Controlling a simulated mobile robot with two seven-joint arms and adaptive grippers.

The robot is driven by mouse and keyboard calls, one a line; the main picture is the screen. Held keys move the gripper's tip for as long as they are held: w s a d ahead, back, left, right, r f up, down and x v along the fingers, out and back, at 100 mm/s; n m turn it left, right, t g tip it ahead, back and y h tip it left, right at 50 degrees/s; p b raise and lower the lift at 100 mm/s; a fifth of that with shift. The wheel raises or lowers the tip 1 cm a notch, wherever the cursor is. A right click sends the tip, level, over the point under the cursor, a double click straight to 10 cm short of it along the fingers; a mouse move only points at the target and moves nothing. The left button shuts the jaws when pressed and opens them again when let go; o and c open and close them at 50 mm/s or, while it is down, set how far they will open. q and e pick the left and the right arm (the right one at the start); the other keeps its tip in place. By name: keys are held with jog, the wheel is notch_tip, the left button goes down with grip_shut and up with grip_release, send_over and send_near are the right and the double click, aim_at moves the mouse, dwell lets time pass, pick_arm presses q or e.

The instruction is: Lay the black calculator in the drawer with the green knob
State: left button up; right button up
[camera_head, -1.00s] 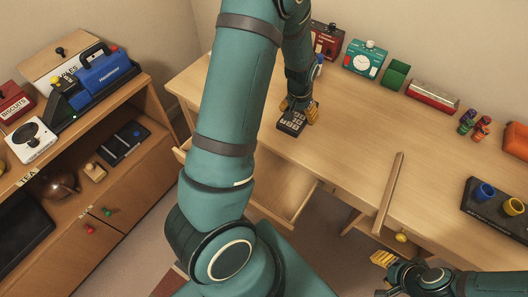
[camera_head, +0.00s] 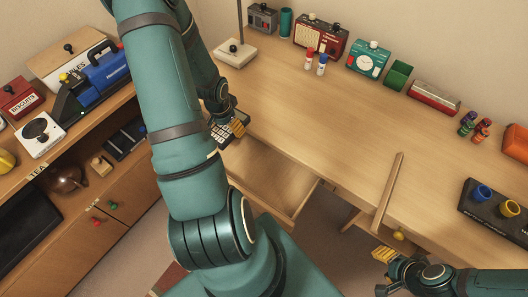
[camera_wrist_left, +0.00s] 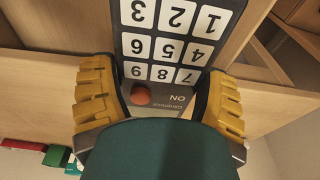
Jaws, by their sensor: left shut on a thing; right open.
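The black calculator (camera_head: 221,132) with white keys is in my left gripper (camera_head: 236,125), at the desk's left front edge near the open drawer (camera_head: 268,176). The left wrist view shows the calculator (camera_wrist_left: 165,45) between the yellow fingers of the left gripper (camera_wrist_left: 160,98), its keys and red button facing the camera. The open drawer looks empty where I see inside; my left arm covers part of it, and no knob shows on it. My right gripper (camera_head: 384,256) is open and empty at the lower right.
A lamp base (camera_head: 235,52) and radio (camera_head: 320,35) stand at the back; the desk's middle is clear.

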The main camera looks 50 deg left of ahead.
pick_arm(q)
jog(key=shift+s+a+r, duration=0.1)
jog(key=shift+s+a, duration=0.1)
jog(key=shift+s, duration=0.4)
jog(key=shift+s+a, duration=0.2)
jog(key=shift+s, duration=0.35)
jog(key=shift+f, duration=0.3)
notch_tip(320, 180, down, 13)
jog(key=b, duration=0.4)
jog(key=shift+b, duration=0.4)
jog(key=shift+f, duration=0.15)
jog(key=w+a, duration=0.2)
jog(key=a, duration=0.1)
jog(key=shift+w, duration=0.15)
jog(key=shift+w+f, duration=0.15)
jog(key=shift+f, duration=0.15)
jog(key=shift+f+b, duration=0.25)
jog(key=shift+b, duration=0.1)
jog(key=shift+f, duration=0.1)
